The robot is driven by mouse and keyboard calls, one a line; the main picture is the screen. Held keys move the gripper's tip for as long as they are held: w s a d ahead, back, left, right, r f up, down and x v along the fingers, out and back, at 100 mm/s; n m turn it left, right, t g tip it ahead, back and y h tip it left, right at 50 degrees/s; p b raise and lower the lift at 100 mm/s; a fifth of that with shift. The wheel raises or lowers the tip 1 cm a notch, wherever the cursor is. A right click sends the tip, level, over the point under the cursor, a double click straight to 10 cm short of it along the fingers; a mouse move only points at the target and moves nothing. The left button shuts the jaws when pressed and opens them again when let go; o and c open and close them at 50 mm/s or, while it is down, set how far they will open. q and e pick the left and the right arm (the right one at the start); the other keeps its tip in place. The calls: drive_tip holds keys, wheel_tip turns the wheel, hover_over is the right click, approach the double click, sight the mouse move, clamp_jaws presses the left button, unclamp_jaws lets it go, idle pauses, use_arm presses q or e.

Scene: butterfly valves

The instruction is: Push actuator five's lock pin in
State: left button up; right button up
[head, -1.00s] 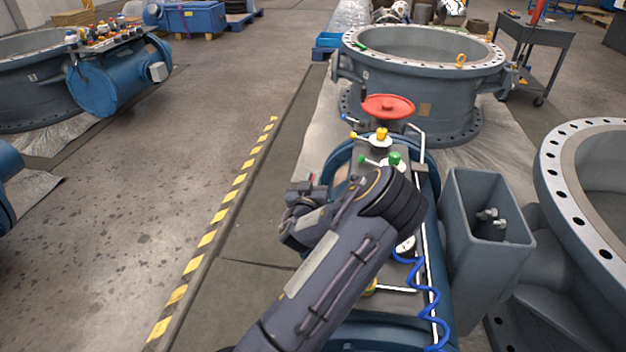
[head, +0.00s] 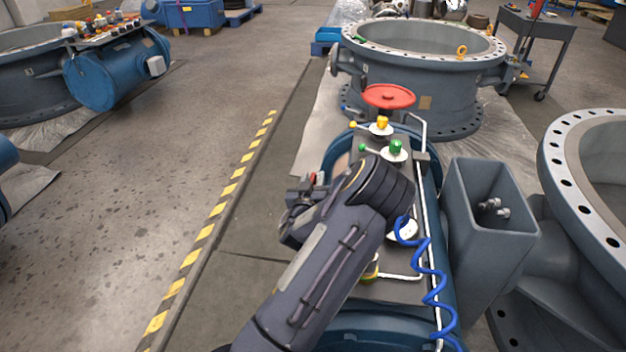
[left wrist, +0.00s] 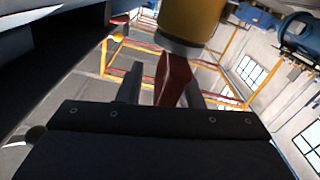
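A blue actuator (head: 434,190) with a panel of fittings on top lies under my left arm in the head view. I see no number on it. The panel carries a yellow knob (head: 382,124), a green knob (head: 396,146) and a white round part (head: 403,230). I cannot pick out the lock pin; my arm covers part of the panel. My left gripper (left wrist: 163,88) shows in the left wrist view with its fingers apart. A dark red part (left wrist: 173,78) below a yellow cylinder (left wrist: 190,22) appears between them, with a gap at the left finger. My right gripper is not in view.
A red handwheel (head: 388,96) stands at the panel's far end. A coiled blue hose (head: 432,275) and a grey square-mouthed box (head: 488,215) are on the right. Large flanged valve bodies (head: 425,80) stand behind and at right. The floor left of the striped line (head: 205,233) is open.

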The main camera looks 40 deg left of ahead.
use_arm(q)
drive_tip(key=p+v, duration=0.1)
drive_tip(key=v, duration=0.6)
drive_tip(key=shift+s+p, duration=0.3)
drive_tip(key=shift+s, duration=0.1)
drive_tip(key=shift+d, duration=0.15)
